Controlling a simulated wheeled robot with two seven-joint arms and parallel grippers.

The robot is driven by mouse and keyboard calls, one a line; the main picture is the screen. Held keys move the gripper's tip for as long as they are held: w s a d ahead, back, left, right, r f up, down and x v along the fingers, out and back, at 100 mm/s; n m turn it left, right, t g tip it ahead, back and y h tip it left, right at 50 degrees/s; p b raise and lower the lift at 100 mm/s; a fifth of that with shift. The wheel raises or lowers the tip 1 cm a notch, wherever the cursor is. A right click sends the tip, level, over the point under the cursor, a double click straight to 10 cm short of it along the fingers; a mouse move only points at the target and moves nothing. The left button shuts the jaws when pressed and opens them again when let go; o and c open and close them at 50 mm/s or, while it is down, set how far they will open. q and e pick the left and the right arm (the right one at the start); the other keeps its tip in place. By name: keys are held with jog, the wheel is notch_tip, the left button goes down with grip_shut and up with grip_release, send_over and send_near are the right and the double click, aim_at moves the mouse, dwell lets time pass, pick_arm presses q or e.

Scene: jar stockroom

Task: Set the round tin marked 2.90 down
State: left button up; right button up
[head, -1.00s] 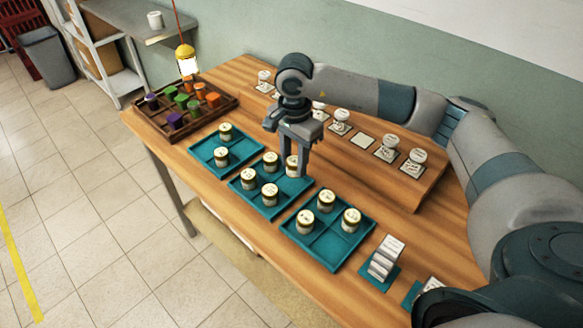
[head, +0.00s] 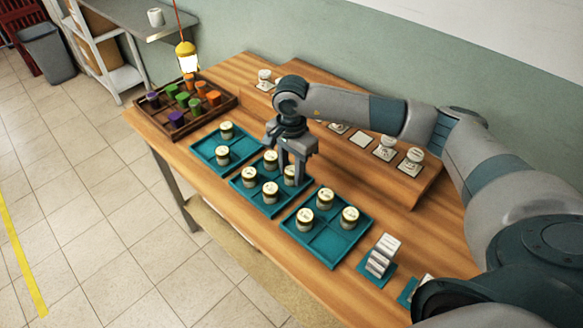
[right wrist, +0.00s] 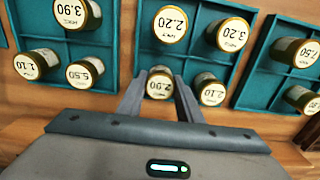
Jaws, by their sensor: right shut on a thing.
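The round tin marked 2.90 (right wrist: 160,84) has a cream lid and stands between the two fingers of my right gripper (right wrist: 158,98). In the head view my right gripper (head: 292,178) points down, shut on this tin (head: 289,174), at the back right compartment of the middle teal tray (head: 243,188). The tin looks upright and low in the compartment; whether its base touches the tray floor is hidden. The other compartments hold similar tins, including one marked 2.20 (right wrist: 170,25) and one marked 2.10 (right wrist: 208,90). My left gripper is not in view.
Teal trays with tins stand on both sides, one at left (head: 209,148) and one at right (head: 320,243). A wooden crate (head: 172,131) of coloured jars is at far left. White-lidded jars (head: 385,148) line the raised back shelf. White cards (head: 382,255) stand at right.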

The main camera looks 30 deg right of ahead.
aim_at(291, 170)
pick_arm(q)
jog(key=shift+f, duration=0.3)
pick_arm(e)
jog(key=shift+f, duration=0.25)
jog(key=o, duration=0.8)
jog(key=shift+r, duration=0.1)
jog(key=shift+c, duration=0.2)
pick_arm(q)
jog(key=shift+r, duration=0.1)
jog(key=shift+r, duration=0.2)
pick_arm(e)
jog(key=shift+r, duration=0.15)
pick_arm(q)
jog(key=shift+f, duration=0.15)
pick_arm(e)
jog(key=shift+r, duration=0.1)
notch_tip(291, 170, up, 5)
jog(key=shift+f+b, duration=0.1)
jog(key=shift+b, duration=1.05)
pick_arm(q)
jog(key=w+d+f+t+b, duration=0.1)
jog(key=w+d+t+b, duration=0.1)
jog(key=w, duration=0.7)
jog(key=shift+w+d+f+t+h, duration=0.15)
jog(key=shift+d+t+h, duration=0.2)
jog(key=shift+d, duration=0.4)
pick_arm(e)
notch_tip(291, 170, up, 7)
